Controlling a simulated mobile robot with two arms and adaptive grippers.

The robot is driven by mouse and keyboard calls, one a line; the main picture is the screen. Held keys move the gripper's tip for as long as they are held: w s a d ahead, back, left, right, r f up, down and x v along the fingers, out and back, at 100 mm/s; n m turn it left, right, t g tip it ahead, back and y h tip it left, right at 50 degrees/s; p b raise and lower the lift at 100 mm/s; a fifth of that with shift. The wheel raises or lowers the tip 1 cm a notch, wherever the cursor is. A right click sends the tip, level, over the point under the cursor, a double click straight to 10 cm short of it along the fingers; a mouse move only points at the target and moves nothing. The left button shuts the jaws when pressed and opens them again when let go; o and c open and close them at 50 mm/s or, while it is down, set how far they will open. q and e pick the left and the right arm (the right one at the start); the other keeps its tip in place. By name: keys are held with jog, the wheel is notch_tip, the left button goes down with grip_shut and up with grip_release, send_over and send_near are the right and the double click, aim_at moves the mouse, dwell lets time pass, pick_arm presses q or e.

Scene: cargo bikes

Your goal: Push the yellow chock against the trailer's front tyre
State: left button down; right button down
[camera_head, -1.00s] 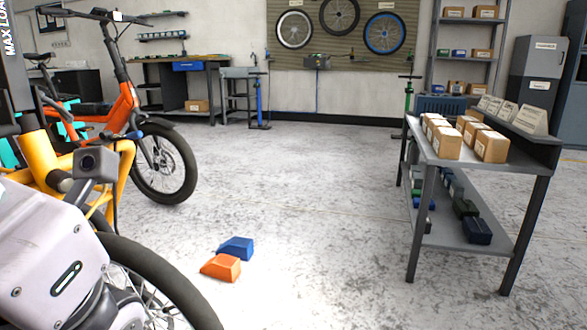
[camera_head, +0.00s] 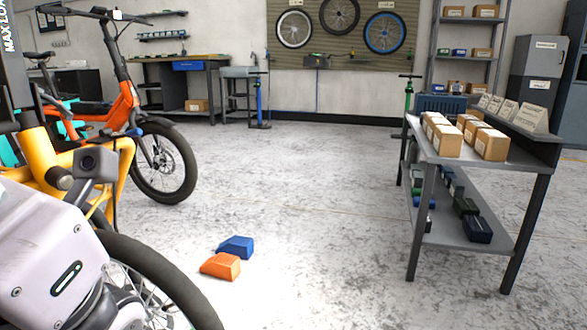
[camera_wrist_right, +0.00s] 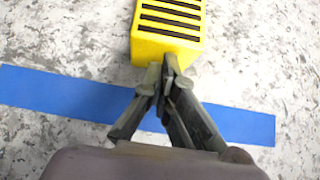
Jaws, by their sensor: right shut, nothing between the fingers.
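The yellow chock (camera_wrist_right: 168,30) lies on the floor at the top of the right wrist view, its top marked with dark ribs and its far end cut off by the frame. My right gripper (camera_wrist_right: 167,72) is shut and empty. Its fingertips overlap the chock's near face in the picture, left to right near its middle; I cannot tell whether they touch. No trailer tyre shows in the right wrist view. A black tyre (camera_head: 165,275) stands at the lower left of the head view; I cannot tell whether it is the trailer's. My left gripper is not in view.
A blue floor stripe (camera_wrist_right: 60,93) runs under my right gripper. In the head view, an orange block (camera_head: 220,266) and a blue block (camera_head: 236,246) lie on the floor. A grey table (camera_head: 480,165) with boxes stands right. An orange bike (camera_head: 122,105) stands left. The middle floor is clear.

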jog(key=shift+w+a, duration=0.2)
jog(key=shift+a, duration=0.45)
jog(key=shift+w+a, duration=0.2)
jog(key=shift+a, duration=0.4)
jog(key=shift+s+d+r+p, duration=0.15)
jog(key=shift+d+r+p, duration=0.3)
jog(key=shift+r, duration=0.1)
jog(key=shift+s+d+r+p, duration=0.2)
jog(key=shift+d+r+p, duration=0.15)
jog(key=shift+d+p, duration=0.25)
jog(key=shift+s+d+r+p, duration=0.15)
jog(key=shift+d+r+p, duration=0.2)
jog(key=shift+d, duration=0.3)
jog(key=shift+s+d+r+p, duration=0.2)
jog(key=shift+d+r+p, duration=0.1)
jog(key=shift+d+p, duration=0.3)
jog(key=shift+d, duration=0.15)
